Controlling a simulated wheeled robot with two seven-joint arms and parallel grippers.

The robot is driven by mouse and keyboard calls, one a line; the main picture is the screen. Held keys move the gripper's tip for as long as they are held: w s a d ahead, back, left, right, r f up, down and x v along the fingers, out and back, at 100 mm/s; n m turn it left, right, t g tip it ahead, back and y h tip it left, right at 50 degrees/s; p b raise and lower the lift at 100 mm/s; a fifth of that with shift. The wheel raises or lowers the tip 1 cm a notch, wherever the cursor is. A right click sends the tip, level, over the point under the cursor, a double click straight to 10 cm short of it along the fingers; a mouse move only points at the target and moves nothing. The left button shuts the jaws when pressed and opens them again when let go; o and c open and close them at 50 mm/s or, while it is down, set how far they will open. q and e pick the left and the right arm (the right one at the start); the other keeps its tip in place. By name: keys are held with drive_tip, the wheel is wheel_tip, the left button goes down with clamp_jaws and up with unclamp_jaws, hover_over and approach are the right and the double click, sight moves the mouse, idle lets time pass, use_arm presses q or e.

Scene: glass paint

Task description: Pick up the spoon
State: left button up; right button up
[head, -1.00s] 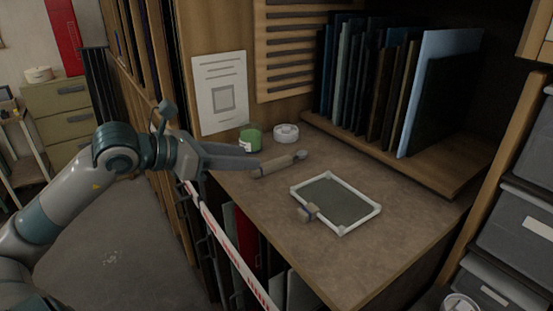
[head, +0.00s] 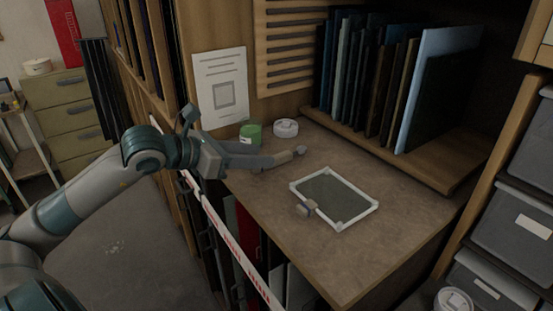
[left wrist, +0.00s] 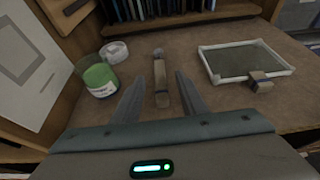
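The spoon (head: 285,157) lies on the brown worktop, with a pale handle and a small grey end pointing away from my left arm. In the left wrist view the spoon (left wrist: 160,84) lies between the two fingers, with a gap on each side. My left gripper (head: 266,160) is open and reaches in low from the left over the near part of the spoon. Its fingers also show in the left wrist view (left wrist: 159,77). In the head view the fingers hide the near end of the handle. My right gripper is not in view.
A green-banded jar (head: 250,132) and a white round container (head: 285,128) stand close behind the spoon. A white-framed dark panel (head: 355,215) lies to the right, with a small block-like tool (head: 306,208) at its edge. Upright panels (head: 390,80) fill the back rack.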

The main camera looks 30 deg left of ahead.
sight(281, 159)
use_arm(q)
drive_tip(key=shift+p+x, duration=1.85)
drive_tip(key=shift+x, duration=0.55)
drive_tip(key=shift+a+f, duration=0.1)
drive_tip(key=shift+f, duration=0.05)
drive_tip(key=shift+s, duration=0.1)
clamp_jaws()
